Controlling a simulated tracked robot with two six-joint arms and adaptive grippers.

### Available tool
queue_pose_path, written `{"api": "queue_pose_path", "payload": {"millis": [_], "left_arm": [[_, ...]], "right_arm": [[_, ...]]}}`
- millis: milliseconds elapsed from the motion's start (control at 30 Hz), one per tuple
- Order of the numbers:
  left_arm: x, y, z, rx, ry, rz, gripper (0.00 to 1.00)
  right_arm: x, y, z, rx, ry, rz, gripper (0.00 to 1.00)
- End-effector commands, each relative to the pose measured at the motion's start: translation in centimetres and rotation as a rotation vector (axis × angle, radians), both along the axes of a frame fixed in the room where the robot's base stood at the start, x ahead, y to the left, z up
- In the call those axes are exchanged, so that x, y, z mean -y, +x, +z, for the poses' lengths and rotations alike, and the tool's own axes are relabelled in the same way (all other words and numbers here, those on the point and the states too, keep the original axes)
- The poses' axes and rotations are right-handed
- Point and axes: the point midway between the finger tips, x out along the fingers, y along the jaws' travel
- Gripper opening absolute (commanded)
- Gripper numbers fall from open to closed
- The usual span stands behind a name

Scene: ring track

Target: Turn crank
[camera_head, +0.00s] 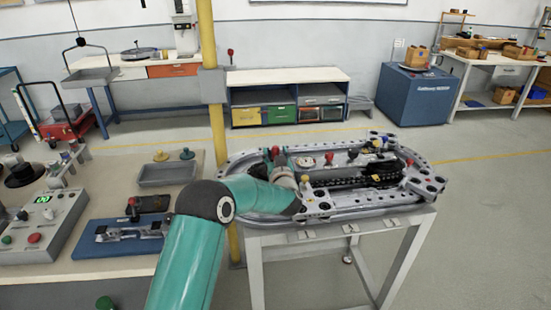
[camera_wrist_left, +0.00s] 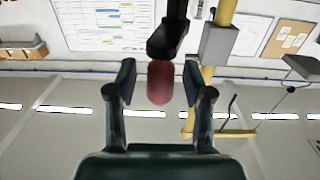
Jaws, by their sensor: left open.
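The crank shows in the left wrist view as a dark arm (camera_wrist_left: 168,38) with a red cylindrical handle (camera_wrist_left: 160,84). My left gripper (camera_wrist_left: 158,78) is open, with one finger on each side of the red handle. Gaps show between handle and fingers, so it does not look gripped. In the head view my left gripper (camera_head: 281,168) is at the left end of the ring track (camera_head: 345,205), by a small red knob (camera_head: 275,150) that seems to be the crank handle. My own arm hides much of this spot. My right gripper is in neither view.
The ring track stands on a grey metal table (camera_head: 340,236). A bench at left holds a control box (camera_head: 42,225), a grey tray (camera_head: 167,173) and small parts. A yellow post (camera_head: 213,100) rises behind my left arm. Open floor lies to the right.

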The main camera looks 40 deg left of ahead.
Motion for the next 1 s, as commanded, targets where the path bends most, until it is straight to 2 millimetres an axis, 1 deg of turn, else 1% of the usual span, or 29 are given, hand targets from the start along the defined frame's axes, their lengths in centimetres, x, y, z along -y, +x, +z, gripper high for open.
{"api": "queue_pose_path", "payload": {"millis": [167,267,600,700,833,1000], "left_arm": [[0.9,-0.8,0.0,-0.001,-0.001,-0.002,0.51],[1.8,-1.8,0.0,-0.001,-0.001,-0.003,0.51],[6.0,-6.6,-0.1,-0.001,0.000,-0.002,0.51],[7.0,-7.6,0.0,0.000,0.000,-0.002,0.51],[7.7,-8.5,-0.1,0.001,0.001,0.000,0.51],[8.0,-8.8,-0.1,0.001,0.000,0.001,0.51]], "right_arm": [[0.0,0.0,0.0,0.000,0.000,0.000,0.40],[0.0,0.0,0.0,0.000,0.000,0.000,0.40],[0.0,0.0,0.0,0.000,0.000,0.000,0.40],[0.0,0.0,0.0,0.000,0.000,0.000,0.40],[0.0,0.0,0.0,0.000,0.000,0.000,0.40],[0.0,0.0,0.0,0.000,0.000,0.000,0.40]]}}
